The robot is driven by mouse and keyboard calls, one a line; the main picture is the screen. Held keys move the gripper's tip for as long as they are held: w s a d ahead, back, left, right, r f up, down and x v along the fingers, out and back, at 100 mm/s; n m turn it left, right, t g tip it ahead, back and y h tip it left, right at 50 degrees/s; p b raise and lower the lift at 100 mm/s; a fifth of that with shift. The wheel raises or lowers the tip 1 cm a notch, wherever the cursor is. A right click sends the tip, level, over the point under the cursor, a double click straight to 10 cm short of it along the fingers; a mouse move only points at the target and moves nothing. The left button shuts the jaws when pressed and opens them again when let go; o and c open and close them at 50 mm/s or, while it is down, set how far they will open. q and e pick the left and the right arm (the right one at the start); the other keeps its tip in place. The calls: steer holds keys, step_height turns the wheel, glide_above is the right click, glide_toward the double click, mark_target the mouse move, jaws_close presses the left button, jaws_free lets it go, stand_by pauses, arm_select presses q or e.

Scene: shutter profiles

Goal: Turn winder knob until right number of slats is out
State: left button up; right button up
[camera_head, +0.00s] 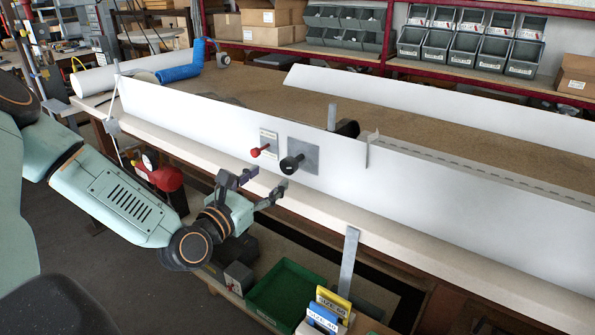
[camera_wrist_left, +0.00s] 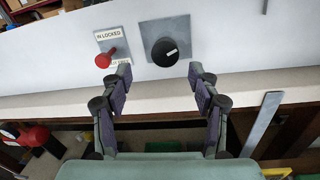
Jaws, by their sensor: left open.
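The winder knob (camera_head: 291,164) is black and round, on a grey square plate (camera_head: 304,155) fixed to a long white panel (camera_head: 215,122). In the left wrist view the knob (camera_wrist_left: 165,52) carries a white mark pointing to the right and slightly up. Left of it is a red lever (camera_head: 260,151) on a small labelled plate; the label reads "IN LOCKED" in the left wrist view (camera_wrist_left: 110,40). My left gripper (camera_head: 266,186) is open and empty, in front of and below the knob, apart from it. Its fingers (camera_wrist_left: 160,75) straddle the knob's position in the wrist view. My right gripper is out of view.
A pale ledge (camera_head: 405,223) runs below the panel. A grey metal strip (camera_head: 349,258) hangs from it at right. A red and black device (camera_head: 160,175) is left of the gripper.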

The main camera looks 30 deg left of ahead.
mark_target(285, 168)
arm_select(q)
steer(key=shift+n, duration=0.3)
steer(key=w+b, duration=0.1)
steer(key=w, duration=0.2)
steer(key=w+b, duration=0.1)
steer(key=shift+w+d+f+b, duration=0.2)
steer(key=shift+w+d+b, duration=0.1)
steer(key=shift+w+d, duration=0.05)
steer(key=shift+w+d+r, duration=0.15)
steer(key=shift+w, duration=0.55)
steer(key=shift+w+a+b, duration=0.25)
steer(key=shift+w+b, duration=0.1)
steer(key=shift+w, duration=0.45)
steer(key=shift+d, duration=0.2)
steer(key=shift+a, duration=0.15)
steer(key=c, duration=1.2)
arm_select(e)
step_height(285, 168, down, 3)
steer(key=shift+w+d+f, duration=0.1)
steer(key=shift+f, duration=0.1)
